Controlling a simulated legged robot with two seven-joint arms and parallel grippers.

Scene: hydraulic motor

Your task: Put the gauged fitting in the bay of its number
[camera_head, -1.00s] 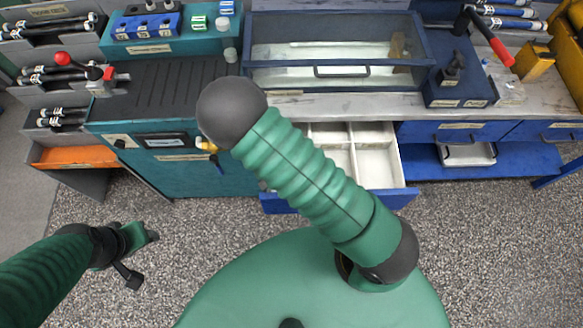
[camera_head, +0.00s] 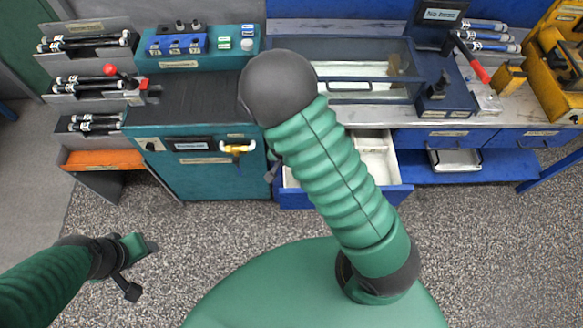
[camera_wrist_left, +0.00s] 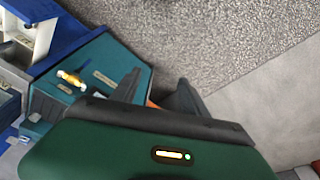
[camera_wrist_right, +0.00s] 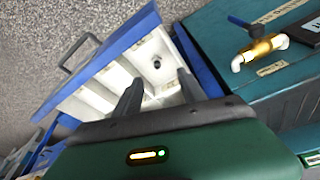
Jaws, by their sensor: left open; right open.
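I cannot make out a gauged fitting for certain. A small dark round piece (camera_wrist_right: 156,62) sits in a white compartment of the open blue drawer (camera_wrist_right: 95,75); it may be a fitting or a hole. The drawer also shows in the head view (camera_head: 400,190), partly behind my right arm. A blue block with white number labels (camera_head: 176,45) stands on the teal bench; the numbers are too small to read. My right gripper (camera_wrist_right: 158,84) is open and empty over the drawer; my arm hides most of it in the head view. My left gripper (camera_head: 142,268) is open and empty above the floor.
A brass tap (camera_head: 237,148) sticks out of the teal cabinet (camera_head: 195,180) beside the drawer. A glass-fronted case (camera_head: 345,85) stands on the bench. Racks of dark rods (camera_head: 88,80) are at the left, a red-handled press (camera_head: 470,60) at the right. The floor is clear.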

